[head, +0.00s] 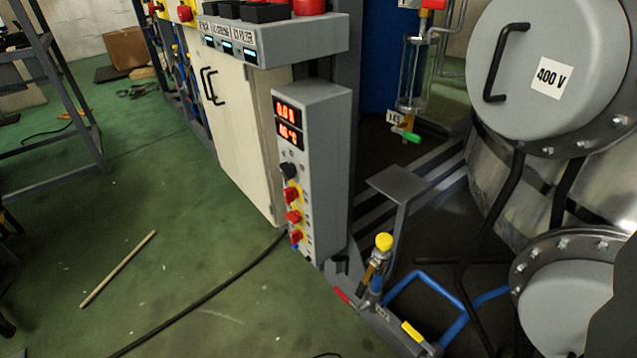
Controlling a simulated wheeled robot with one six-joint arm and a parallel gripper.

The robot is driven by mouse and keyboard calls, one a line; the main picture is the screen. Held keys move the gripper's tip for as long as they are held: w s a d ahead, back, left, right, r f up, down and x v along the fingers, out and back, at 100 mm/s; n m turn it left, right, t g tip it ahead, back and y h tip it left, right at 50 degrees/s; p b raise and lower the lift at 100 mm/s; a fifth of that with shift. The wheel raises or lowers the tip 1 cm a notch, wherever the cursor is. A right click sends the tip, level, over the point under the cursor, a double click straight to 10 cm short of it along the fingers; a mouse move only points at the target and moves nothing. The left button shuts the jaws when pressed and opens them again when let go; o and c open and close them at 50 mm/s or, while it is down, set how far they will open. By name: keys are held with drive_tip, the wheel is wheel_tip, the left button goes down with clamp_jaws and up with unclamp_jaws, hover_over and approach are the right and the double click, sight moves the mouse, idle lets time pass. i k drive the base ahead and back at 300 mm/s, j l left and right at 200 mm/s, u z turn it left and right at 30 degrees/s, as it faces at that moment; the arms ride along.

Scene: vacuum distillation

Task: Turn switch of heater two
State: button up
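A tall grey control box (312,165) stands in the middle of the view, with two red lit displays (288,123) near its top. Below them on its front are a black knob (288,171) and a column of red switches, the upper one (291,195), the middle one (293,216) and the lower one (296,236). Their small labels are too blurred to read, so I cannot tell which is heater two. No gripper fingers can be made out. A dark shape cuts into the lower right edge, and I cannot tell what it is.
A white cabinet (235,130) stands behind the box, under a grey panel (285,38). A black cable (210,293) and a stick (118,270) lie on the open green floor. A large vessel marked 400 V (530,105) and a yellow-capped valve (383,242) are at right.

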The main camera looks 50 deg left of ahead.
sight(295, 217)
drive_tip(key=u, duration=1.35)
